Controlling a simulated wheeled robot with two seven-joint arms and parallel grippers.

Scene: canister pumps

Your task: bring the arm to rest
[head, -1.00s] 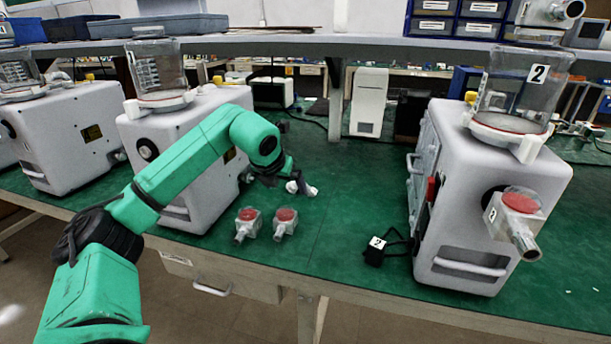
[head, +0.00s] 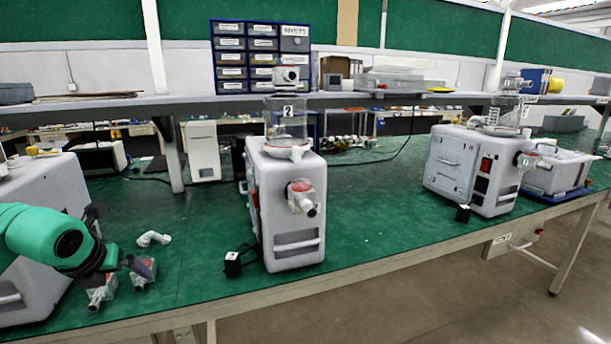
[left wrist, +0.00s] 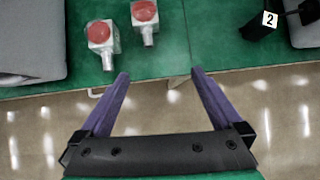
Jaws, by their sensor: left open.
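My left gripper (head: 118,262) hangs at the end of the green arm at the left of the head view, beside the white pump there. In the left wrist view its two purple fingers (left wrist: 160,74) are spread with nothing between them. The floor and the bench's front edge show beyond and between the fingers. Two red-topped clear fittings stand on the green bench near the gripper, one (head: 102,293) partly below it and one (head: 143,271) to its right. My right gripper is not in view.
A white elbow pipe (head: 153,238) lies on the bench behind the fittings. Pump 2 (head: 290,220) stands at the middle with a black tagged plug (head: 233,264) beside it. Another pump (head: 465,165) and a blue-rimmed tray (head: 560,195) stand at right.

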